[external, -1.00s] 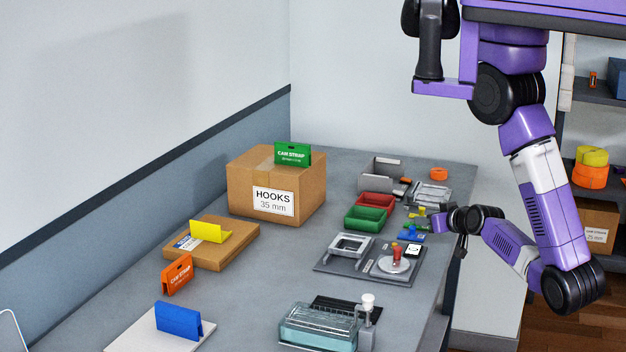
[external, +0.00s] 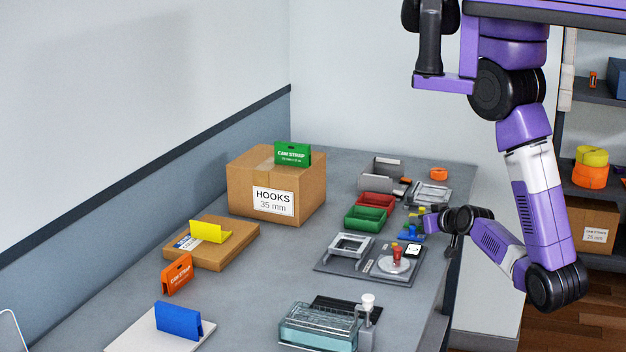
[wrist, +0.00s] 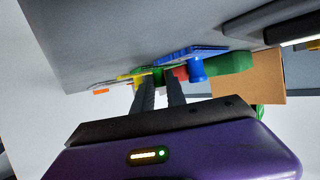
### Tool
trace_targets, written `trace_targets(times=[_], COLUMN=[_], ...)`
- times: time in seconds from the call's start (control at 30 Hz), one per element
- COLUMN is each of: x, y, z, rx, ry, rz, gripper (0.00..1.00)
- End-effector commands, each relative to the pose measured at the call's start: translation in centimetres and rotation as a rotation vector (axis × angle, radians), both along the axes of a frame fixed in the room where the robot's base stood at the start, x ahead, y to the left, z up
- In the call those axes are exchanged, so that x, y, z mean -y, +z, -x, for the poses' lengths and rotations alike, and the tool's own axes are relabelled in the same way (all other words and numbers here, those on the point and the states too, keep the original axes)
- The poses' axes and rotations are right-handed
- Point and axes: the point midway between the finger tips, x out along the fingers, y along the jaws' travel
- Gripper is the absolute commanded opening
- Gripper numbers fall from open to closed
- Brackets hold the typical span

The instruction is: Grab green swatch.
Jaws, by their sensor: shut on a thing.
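The green swatch (wrist: 158,75) shows as a small green piece between my fingertips in the wrist view. My gripper (wrist: 160,81) is shut on it. In the external view my gripper (external: 427,222) is low over the right edge of the bench, among small coloured pieces, and its fingers hide most of the swatch. A blue piece with a peg (wrist: 197,70) is just right of the fingers in the wrist view. A yellow piece (wrist: 138,77) is just left of them. Whether the swatch touches its support is too small to tell.
A green bin (external: 366,218) and a red bin (external: 375,200) stand left of my gripper. A grey fixture board (external: 330,262) lies in front. A green CAM STRAP card (external: 292,154) sits on the HOOKS box (external: 240,190).

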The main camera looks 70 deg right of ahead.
Motion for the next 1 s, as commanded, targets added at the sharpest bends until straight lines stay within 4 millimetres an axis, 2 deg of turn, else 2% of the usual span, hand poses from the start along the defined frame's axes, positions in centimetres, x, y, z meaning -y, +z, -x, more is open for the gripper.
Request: trace_targets(times=[0.17, 0.37, 0.47, 0.7, 0.9, 1.0], x=[0.0, 0.0, 0.1, 0.0, 0.0, 0.0], y=[0.3, 2.3, 4.4, 11.8, 17.4, 18.8], z=[0.0, 0.0, 0.0, -0.1, -0.1, 0.0], rx=[0.001, 0.002, 0.003, 0.004, 0.003, 0.000], ry=[0.000, 0.000, -0.001, 0.000, 0.000, 0.000], rz=[0.001, 0.003, 0.004, 0.007, 0.004, -0.001], gripper=[0.00, 0.00, 0.00, 0.00, 0.00, 0.00])
